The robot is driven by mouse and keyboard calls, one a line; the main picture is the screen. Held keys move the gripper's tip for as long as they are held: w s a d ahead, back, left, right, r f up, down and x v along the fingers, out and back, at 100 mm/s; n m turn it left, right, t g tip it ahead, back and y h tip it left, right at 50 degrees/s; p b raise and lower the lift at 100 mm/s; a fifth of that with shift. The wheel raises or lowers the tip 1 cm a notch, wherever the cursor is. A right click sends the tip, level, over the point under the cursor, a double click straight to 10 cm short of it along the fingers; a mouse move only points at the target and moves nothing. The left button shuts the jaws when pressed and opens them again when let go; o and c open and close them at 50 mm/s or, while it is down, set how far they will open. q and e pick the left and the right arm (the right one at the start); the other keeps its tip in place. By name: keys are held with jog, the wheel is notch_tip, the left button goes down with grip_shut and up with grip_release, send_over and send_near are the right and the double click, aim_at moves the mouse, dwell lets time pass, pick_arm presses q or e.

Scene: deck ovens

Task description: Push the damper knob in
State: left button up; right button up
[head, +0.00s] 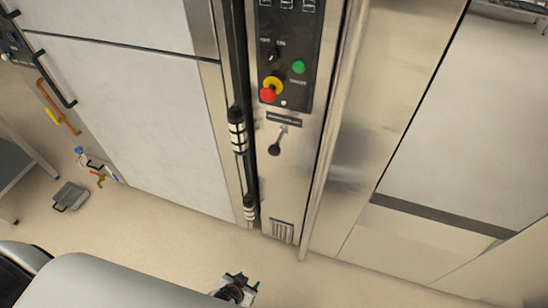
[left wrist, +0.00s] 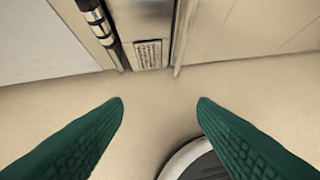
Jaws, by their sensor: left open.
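The damper knob (head: 274,150) is a small black knob on a short metal rod. It sticks out from the narrow steel oven panel (head: 261,178), below the black control panel, in the middle of the head view. My left gripper (head: 236,289) shows small at the bottom edge of the head view, well below and apart from the knob. In the left wrist view its two green fingers (left wrist: 160,103) are spread wide with nothing between them. The knob is outside the left wrist view. My right gripper is not in view.
The control panel (head: 285,55) carries a red and yellow button (head: 269,91) and a green button (head: 298,67). A black door handle (head: 237,128) runs left of the knob. A vent grille (head: 283,231) sits low, also in the left wrist view (left wrist: 149,53). Open floor lies before the oven.

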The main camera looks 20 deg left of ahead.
pick_arm(q)
jog(key=w+d+r+t+b, duration=0.2)
jog(key=w+r+t+b, duration=0.15)
jog(key=w+r, duration=0.7)
jog(key=n+t+b, duration=0.2)
jog(key=t+b, duration=0.1)
jog(key=t, duration=0.5)
send_near(273, 152)
jog(key=shift+g+y, duration=0.25)
jog(key=shift+y, duration=0.05)
jog(key=w, duration=1)
jog(key=shift+d+r, duration=0.2)
jog(key=shift+d, duration=0.1)
jog(key=shift+w, duration=0.45)
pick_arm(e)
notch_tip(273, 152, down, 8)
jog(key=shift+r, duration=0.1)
